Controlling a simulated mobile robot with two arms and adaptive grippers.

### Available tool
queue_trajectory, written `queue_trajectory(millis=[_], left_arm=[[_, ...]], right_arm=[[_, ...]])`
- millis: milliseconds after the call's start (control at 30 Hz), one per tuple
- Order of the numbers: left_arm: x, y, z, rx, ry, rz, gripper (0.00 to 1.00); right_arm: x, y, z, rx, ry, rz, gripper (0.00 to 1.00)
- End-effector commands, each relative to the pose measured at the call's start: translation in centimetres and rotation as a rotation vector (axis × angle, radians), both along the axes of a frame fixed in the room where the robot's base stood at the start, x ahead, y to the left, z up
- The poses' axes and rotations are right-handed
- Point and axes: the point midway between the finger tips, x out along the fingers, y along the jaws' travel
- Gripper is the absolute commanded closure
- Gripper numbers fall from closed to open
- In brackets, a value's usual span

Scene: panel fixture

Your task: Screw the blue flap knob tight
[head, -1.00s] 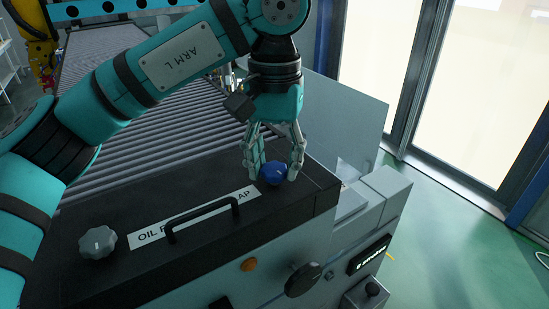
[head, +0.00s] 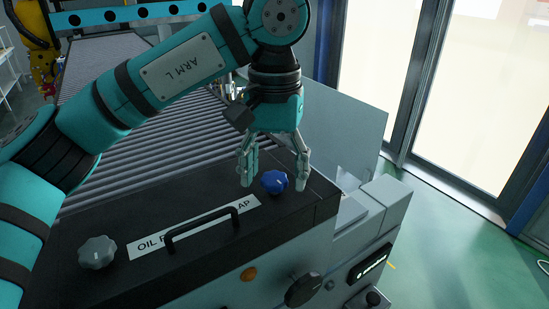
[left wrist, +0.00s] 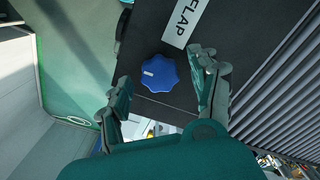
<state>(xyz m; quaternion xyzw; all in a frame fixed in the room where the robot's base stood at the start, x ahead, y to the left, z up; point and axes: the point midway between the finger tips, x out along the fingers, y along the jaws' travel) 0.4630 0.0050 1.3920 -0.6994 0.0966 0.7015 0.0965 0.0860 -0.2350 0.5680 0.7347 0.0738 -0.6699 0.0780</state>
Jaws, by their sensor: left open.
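The blue flap knob (head: 274,182) sits on the right end of the black flap (head: 130,205). Its white mark points up and slightly left in the head view. My left gripper (head: 275,183) is open, its fingers spread on either side of the knob and apart from it. In the left wrist view the blue knob (left wrist: 160,73) lies ahead of and between the open fingertips (left wrist: 160,70), with clear gaps on both sides. My right gripper is not in view.
A grey knob (head: 97,252) sits on the flap's left end. A black handle (head: 203,229) stands across the label between the knobs. A roller conveyor (head: 150,110) lies behind the flap. An orange button (head: 249,274) and a black knob (head: 303,289) are on the front panel.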

Motion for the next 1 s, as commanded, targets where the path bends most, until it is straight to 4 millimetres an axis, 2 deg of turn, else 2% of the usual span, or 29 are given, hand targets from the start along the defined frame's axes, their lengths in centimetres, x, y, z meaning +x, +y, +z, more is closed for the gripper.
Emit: queue_trajectory(millis=[167,400,600,800,1000], left_arm=[[0.1,0.0,2.2,0.001,-0.005,0.002,0.38],[0.1,0.0,7.4,0.001,-0.005,0.003,0.38],[0.1,0.0,10.6,0.002,-0.003,0.003,0.38],[0.0,0.0,11.8,0.001,0.0,0.0,0.38],[0.0,0.0,11.9,0.0,0.0,-0.001,0.38]], right_arm=[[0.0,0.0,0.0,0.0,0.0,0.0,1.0],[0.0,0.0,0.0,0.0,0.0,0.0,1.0],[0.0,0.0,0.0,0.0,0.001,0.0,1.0],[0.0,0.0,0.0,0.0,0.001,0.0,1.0],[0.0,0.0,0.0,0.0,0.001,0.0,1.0]])
